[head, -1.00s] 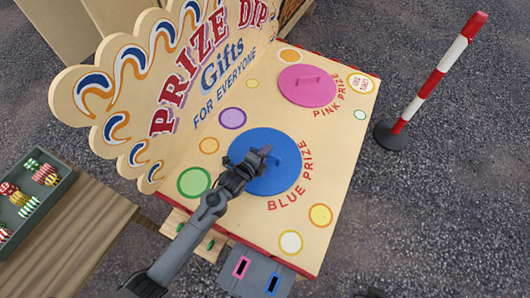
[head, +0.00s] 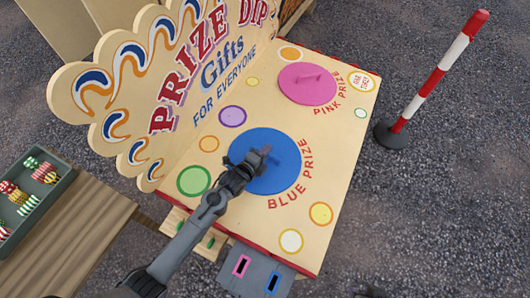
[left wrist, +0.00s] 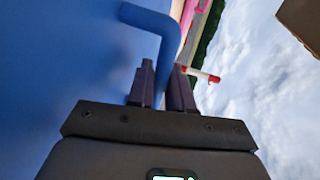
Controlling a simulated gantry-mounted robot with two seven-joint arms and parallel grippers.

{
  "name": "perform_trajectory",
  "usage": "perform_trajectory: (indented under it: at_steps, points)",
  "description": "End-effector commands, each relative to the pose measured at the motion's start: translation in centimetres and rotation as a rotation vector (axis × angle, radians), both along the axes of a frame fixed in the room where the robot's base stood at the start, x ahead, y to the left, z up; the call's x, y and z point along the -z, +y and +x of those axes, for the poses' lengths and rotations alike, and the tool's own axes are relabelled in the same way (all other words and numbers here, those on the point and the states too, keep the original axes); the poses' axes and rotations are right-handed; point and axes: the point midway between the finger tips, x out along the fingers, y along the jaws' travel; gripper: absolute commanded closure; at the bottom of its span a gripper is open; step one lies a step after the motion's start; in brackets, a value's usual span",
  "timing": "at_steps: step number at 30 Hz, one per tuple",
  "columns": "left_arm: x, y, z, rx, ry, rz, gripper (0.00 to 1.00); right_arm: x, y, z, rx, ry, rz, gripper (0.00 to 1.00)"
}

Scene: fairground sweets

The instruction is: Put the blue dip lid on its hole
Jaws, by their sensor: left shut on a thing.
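The blue dip lid (head: 286,170) is a round disc lying over the board beside the red words BLUE PRIZE. It looks about level; no hole shows around it, and I cannot tell whether it is fully seated. My left gripper (head: 262,154) is above the lid's middle, shut on its handle. In the left wrist view the bent blue handle (left wrist: 166,32) runs down between the fingers of my left gripper (left wrist: 162,88), with the blue lid surface (left wrist: 55,65) to the left. My right gripper is not in view.
The pink lid (head: 300,88) lies at the back of the cream board (head: 325,145). The scalloped PRIZE DIP sign (head: 150,150) stands along its left side. A red-white post (head: 432,88) is to the right. A tray of sweets (head: 62,185) is at the left, and a grey slotted box (head: 250,283) in front.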

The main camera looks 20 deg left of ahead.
Motion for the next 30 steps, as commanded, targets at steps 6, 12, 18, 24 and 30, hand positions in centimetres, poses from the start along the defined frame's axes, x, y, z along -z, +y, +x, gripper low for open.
perform_trajectory:
  at_steps: [6, 12, 18, 24, 30]
  points:
    - [-0.1, 0.0, 0.0, -0.001, -0.002, 0.000, 0.55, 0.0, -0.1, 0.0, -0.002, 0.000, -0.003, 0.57]
    - [0.1, 0.0, -0.1, 0.000, 0.003, 0.001, 0.50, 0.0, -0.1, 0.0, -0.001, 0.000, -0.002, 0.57]
    - [-0.2, 0.2, -0.7, -0.001, 0.003, 0.002, 0.50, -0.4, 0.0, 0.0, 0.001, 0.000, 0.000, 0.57]
    - [-1.4, 0.8, -3.1, -0.001, 0.003, 0.002, 0.50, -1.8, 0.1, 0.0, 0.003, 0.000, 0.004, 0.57]
    - [-2.6, 1.4, -6.3, 0.001, 0.002, 0.002, 0.50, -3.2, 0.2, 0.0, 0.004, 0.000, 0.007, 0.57]
